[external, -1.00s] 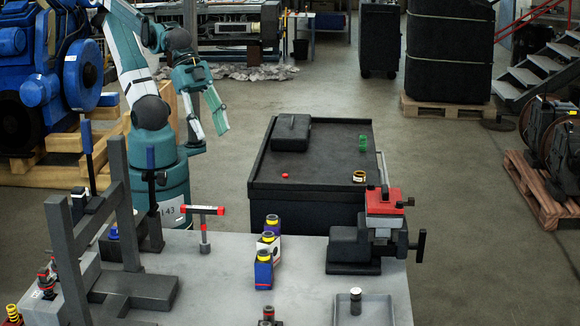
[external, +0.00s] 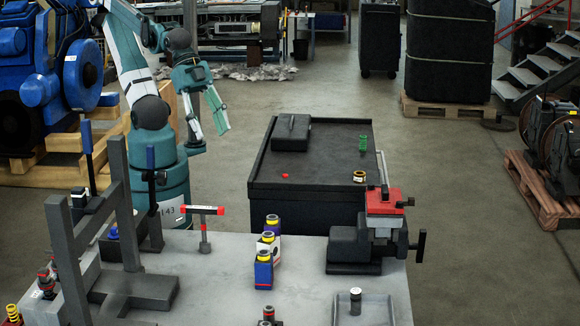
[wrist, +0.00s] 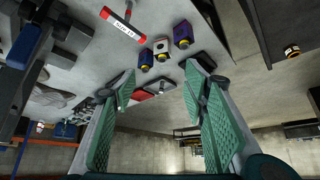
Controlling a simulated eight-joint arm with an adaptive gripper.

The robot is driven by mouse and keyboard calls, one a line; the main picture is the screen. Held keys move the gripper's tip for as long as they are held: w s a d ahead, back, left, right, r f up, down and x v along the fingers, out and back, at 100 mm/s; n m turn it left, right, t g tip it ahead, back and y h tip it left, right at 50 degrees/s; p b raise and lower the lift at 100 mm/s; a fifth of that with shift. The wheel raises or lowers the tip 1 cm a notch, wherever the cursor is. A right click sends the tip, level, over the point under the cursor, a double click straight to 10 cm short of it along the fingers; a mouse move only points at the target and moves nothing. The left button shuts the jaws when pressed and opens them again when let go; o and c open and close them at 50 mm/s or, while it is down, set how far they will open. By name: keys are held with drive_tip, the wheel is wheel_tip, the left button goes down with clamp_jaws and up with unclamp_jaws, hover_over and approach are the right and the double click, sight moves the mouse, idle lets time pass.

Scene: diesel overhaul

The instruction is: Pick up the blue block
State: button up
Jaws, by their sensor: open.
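I cannot make out a plain blue block with certainty. Three yellow-capped bottles stand in a row on the bench: a blue one at the back (external: 272,224), a white one in the middle (external: 268,243) and a blue one in front (external: 263,272). My gripper (external: 211,134) hangs open and empty in the air, behind the bench and left of the black cart. In the wrist view my gripper's green fingers (wrist: 158,85) are spread apart, with the bottles beyond them.
A dark press frame (external: 124,200) and a red-topped T-handle tool (external: 204,228) stand on the left of the bench. A red-topped vise (external: 383,222) and a grey tray (external: 375,312) are at its right. The black cart (external: 305,190) holds small items.

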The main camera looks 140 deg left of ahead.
sight(264, 251)
drive_tip(key=shift+w, duration=0.15)
drive_tip(key=w+d+f+n+g+h, duration=0.1)
drive_tip(key=w+f+n, duration=0.2)
drive_tip(key=w+n, duration=0.55)
drive_tip(key=w+d+f+n+g+h, duration=0.1)
drive_tip(key=w+f+n, duration=0.2)
drive_tip(key=w+n, duration=0.55)
drive_tip(key=shift+w+d+f+n+g+h+b, duration=0.2)
drive_tip(key=shift+w+d+f+n+g, duration=0.15)
drive_tip(key=shift+w+f+n, duration=1.75)
drive_tip(key=shift+w+d+f+n+g+h+b, duration=0.25)
drive_tip(key=shift+w+f+n, duration=1)
drive_tip(key=shift+w+f, duration=1.65)
drive_tip(key=shift+w+d+f+n+g+h+b, duration=0.15)
drive_tip(key=shift+w+d+f+n+g, duration=0.25)
drive_tip(key=shift+w+f+n, duration=2.05)
drive_tip(key=shift+s+f+m, duration=0.6)
drive_tip(key=shift+f+m, duration=0.15)
drive_tip(key=shift+m, duration=0.05)
drive_tip(key=shift+x, duration=1.2)
